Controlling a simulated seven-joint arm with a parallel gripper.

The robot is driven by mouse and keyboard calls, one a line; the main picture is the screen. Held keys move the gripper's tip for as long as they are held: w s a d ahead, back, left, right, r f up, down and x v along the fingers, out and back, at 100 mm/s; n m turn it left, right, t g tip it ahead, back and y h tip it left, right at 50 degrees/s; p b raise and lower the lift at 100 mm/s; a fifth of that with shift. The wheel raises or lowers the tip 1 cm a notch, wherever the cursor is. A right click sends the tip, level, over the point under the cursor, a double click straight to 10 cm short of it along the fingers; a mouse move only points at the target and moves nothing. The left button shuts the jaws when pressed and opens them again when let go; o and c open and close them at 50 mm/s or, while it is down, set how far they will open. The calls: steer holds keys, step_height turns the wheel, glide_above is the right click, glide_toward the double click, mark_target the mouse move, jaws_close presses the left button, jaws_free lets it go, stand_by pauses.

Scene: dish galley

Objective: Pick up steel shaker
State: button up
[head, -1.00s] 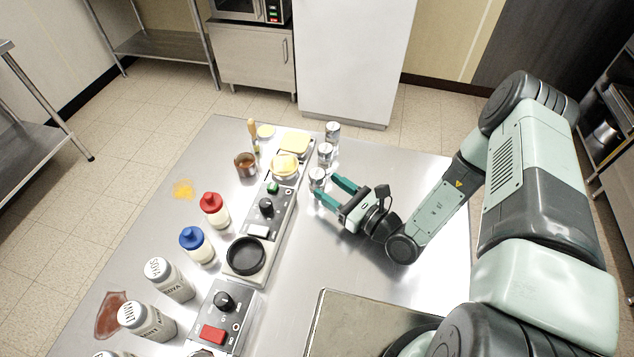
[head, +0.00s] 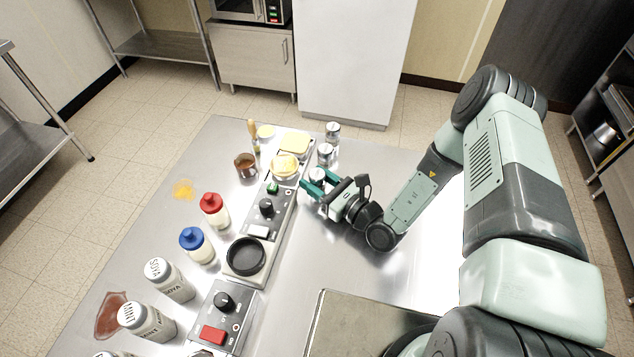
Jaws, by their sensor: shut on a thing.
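Three small steel shakers stand in a row near the back of the steel table. The nearest steel shaker (head: 317,174) is between the teal fingers of my gripper (head: 314,181), which is shut on it and partly hides it. The middle steel shaker (head: 325,154) and the far steel shaker (head: 333,130) stand just behind it, apart from my gripper. The held shaker looks upright; its lower part is hidden, so I cannot tell if it touches the table.
Left of my gripper is a control unit with a black knob (head: 267,206). Beyond it are a brown cup (head: 245,166), a red-capped bottle (head: 213,210) and a blue-capped bottle (head: 195,244). The table (head: 350,262) is clear to the front right.

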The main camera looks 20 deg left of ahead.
step_height(320, 180, up, 9)
steer(key=shift+w+r, duration=0.1)
steer(key=shift+w, duration=0.05)
steer(key=w+a+r+n, duration=0.1)
steer(key=w+a+n, duration=0.3)
steer(key=w+n, duration=0.3)
steer(key=w+a+r+n, duration=0.2)
steer(key=w+a+n, duration=0.2)
steer(key=w+n, duration=0.4)
steer(key=n, duration=0.7)
steer(key=shift+w+a, duration=0.3)
steer(key=shift+a, duration=0.1)
step_height(320, 180, down, 2)
steer(key=shift+f, duration=0.1)
